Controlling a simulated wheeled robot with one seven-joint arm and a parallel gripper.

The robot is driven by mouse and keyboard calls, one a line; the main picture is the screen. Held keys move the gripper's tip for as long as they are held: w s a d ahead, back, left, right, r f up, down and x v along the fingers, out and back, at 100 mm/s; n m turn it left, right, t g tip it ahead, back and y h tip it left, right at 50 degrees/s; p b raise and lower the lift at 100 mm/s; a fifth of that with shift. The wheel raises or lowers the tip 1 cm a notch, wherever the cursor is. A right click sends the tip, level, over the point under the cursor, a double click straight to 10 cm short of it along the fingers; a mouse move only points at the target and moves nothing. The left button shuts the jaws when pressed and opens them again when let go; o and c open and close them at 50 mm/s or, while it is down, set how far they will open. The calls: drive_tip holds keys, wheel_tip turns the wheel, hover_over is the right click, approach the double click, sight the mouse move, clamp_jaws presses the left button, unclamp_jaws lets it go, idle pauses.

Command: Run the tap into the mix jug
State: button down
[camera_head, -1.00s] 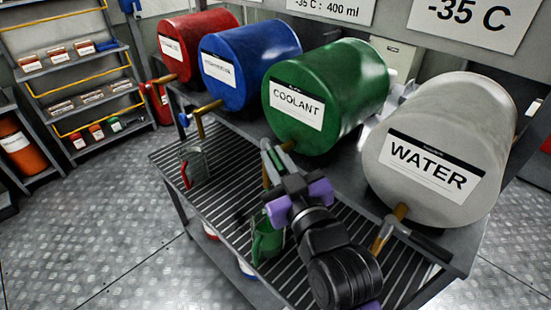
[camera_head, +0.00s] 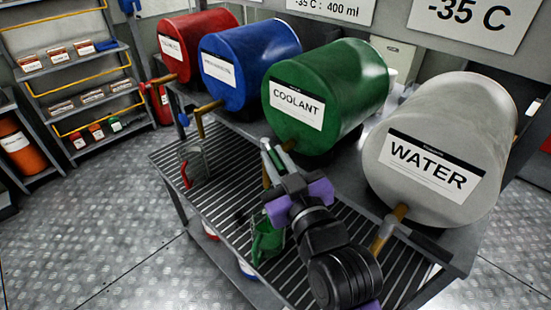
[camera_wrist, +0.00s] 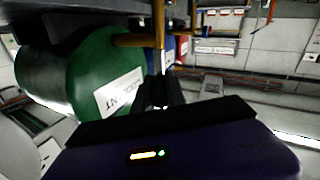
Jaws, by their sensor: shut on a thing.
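The green coolant drum (camera_head: 335,85) lies on the upper shelf, and it fills the left of the wrist view (camera_wrist: 85,65).
The grey water drum (camera_head: 450,125) with its brass tap (camera_head: 385,232) is close on the right. Blue (camera_head: 255,55) and red (camera_head: 195,40) drums lie to the left. A clear jug with a red handle (camera_head: 195,162) stands on the rack (camera_head: 225,205). The floor at left is open.

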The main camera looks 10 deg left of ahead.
drive_tip(key=shift+d+f, duration=0.1)
drive_tip(key=shift+f, duration=0.05)
idle(0.5)
drive_tip(key=shift+w+d+n+y+b, duration=0.15)
drive_tip(key=shift+n+y+b, duration=0.15)
drive_tip(key=shift+y+b, duration=0.15)
drive_tip(key=b, duration=0.1)
drive_tip(key=n+g+y+b, duration=0.1)
drive_tip(key=g+y+b, duration=0.1)
drive_tip(key=shift+w+d+n, duration=0.25)
drive_tip(key=shift+d+n, duration=0.05)
drive_tip(key=shift+n, duration=0.1)
drive_tip(key=c, duration=1.4)
unclamp_jaws()
drive_tip(key=shift+o, duration=0.2)
drive_tip(key=shift+s, duration=0.1)
